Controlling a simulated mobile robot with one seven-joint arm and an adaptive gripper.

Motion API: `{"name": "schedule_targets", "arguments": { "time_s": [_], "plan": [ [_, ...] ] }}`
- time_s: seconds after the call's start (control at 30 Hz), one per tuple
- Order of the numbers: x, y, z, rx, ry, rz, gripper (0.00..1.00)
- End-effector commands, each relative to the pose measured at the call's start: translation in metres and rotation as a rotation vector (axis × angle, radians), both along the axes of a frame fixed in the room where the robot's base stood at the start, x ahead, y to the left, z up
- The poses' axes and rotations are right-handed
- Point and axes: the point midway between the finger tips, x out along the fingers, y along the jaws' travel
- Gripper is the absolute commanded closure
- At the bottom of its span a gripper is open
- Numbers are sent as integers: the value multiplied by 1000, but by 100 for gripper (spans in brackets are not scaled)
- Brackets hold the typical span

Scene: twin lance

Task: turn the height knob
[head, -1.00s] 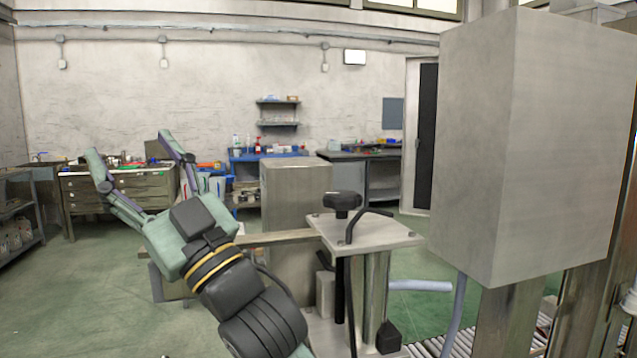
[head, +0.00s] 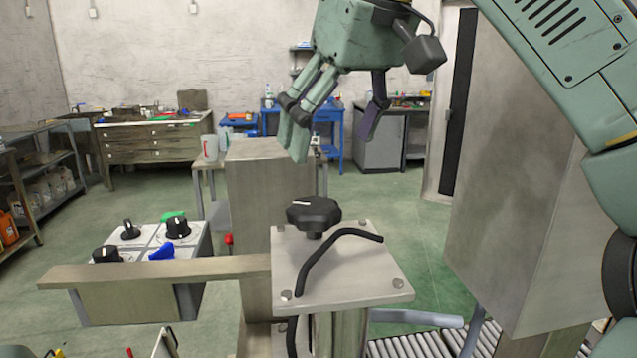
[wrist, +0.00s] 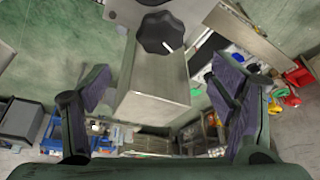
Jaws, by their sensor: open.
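The height knob is taken to be the black lobed knob (head: 314,215) with a white mark, standing on a short stem above a pale metal plate (head: 345,275). It also shows in the wrist view (wrist: 163,33), at the top middle. My gripper (head: 335,130) is above the knob in the head view, its fingers spread and pointing down, with nothing between them. In the wrist view my gripper (wrist: 160,95) has a finger at each side, and the knob lies beyond the gap between them. The gripper is apart from the knob.
A bent black rod (head: 330,255) rises from the plate close to the knob. A tall metal box post (head: 262,190) stands behind it. A control box with several black knobs (head: 178,227) is at left. A large grey cabinet (head: 530,200) stands at right, and rollers (head: 425,345) lie below.

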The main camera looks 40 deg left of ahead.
Motion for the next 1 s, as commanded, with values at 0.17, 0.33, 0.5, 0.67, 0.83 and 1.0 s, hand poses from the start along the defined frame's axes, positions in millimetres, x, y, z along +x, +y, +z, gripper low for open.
{"name": "schedule_targets", "arguments": {
  "time_s": [0.17,0.33,0.5,0.67,0.83,1.0],
  "plan": [
    [1,10,-25,-9,3,6,21],
    [4,22,-55,-6,4,7,21],
    [7,33,-79,-6,3,5,21],
    [8,38,-92,-5,1,3,21],
    [8,39,-95,-4,0,3,21],
    [8,39,-95,-4,-1,1,22]
  ]
}}
